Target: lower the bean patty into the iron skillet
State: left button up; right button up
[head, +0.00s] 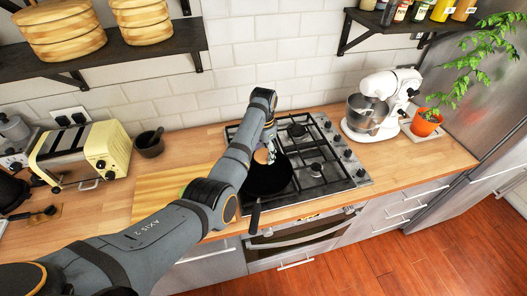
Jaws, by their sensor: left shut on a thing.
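The black iron skillet (270,183) sits on the left front part of the gas hob, its handle pointing toward the front edge. My left arm reaches in from the lower left across the counter. My left gripper (270,150) is over the far side of the skillet, shut on the bean patty (262,156), a small tan shape largely hidden by the gripper and wrist. I cannot tell whether the patty touches the pan. My right gripper is out of view.
The hob (340,170) has bare grates right of the skillet. A white stand mixer (385,100) and potted plant (426,122) stand further right. A wooden board (150,200), dark mortar (149,143) and yellow toaster (85,155) are on the left. Shelves hang above.

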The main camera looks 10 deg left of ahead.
pick_arm(q)
jog(key=shift+s+f, duration=0.1)
jog(key=shift+f, duration=0.4)
jog(key=b, duration=0.3)
send_over(264, 176)
jog(key=shift+a+f, duration=0.15)
jog(key=shift+f, duration=2.45)
jog(key=shift+f+b, duration=1.5)
jog(key=shift+f, duration=1.05)
jog(key=o, duration=1.2)
jog(key=shift+o, duration=0.2)
jog(key=shift+r, duration=0.15)
notch_tip(264, 176, up, 12)
jog(key=shift+f, duration=0.1)
